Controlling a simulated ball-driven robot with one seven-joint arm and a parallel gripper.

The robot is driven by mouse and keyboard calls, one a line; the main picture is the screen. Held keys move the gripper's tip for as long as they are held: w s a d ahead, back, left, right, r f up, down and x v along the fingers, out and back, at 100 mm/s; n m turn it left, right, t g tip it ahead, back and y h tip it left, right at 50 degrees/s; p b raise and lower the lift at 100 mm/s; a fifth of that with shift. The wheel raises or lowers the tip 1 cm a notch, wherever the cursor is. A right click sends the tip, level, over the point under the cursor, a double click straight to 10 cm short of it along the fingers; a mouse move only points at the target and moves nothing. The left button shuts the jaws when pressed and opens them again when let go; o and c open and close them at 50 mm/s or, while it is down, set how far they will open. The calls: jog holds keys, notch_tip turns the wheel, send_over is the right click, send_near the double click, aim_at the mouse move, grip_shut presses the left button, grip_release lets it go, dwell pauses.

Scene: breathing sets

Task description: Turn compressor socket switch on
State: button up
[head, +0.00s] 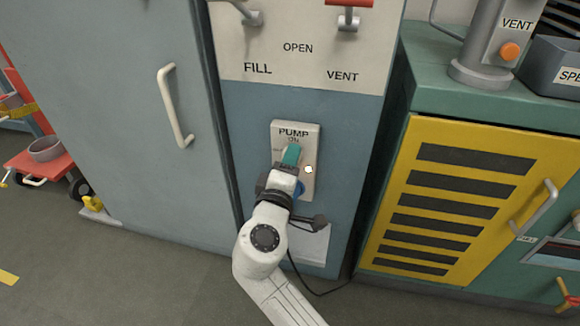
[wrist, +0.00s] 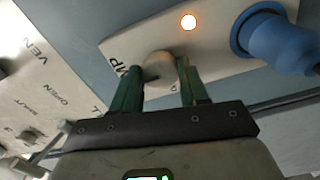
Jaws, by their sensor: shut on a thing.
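The cream socket plate (head: 311,140) marked PUMP and ON is on the blue-grey wall panel; it also shows in the wrist view (wrist: 215,60). Its round pale switch knob (wrist: 159,66) sits between the two green fingers of my gripper (wrist: 158,84), which is shut on it. In the head view my gripper (head: 290,155) covers most of the knob, so its pointer angle cannot be told. A small round light (head: 309,169) on the plate glows, also in the wrist view (wrist: 188,22). A blue plug (wrist: 272,38) is in the plate's socket.
The FILL and VENT panel (head: 298,70) with levers is above the plate. A door handle (head: 174,108) sticks out to the left. A yellow louvred cabinet (head: 455,200) stands to the right. A dark cable (head: 310,288) hangs below.

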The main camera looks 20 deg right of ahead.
jog(key=shift+f, duration=0.15)
dwell(0.3)
jog(key=o, duration=1.1)
jog(key=shift+c, duration=0.2)
jog(key=p+v, duration=0.3)
jog(key=v, duration=0.8)
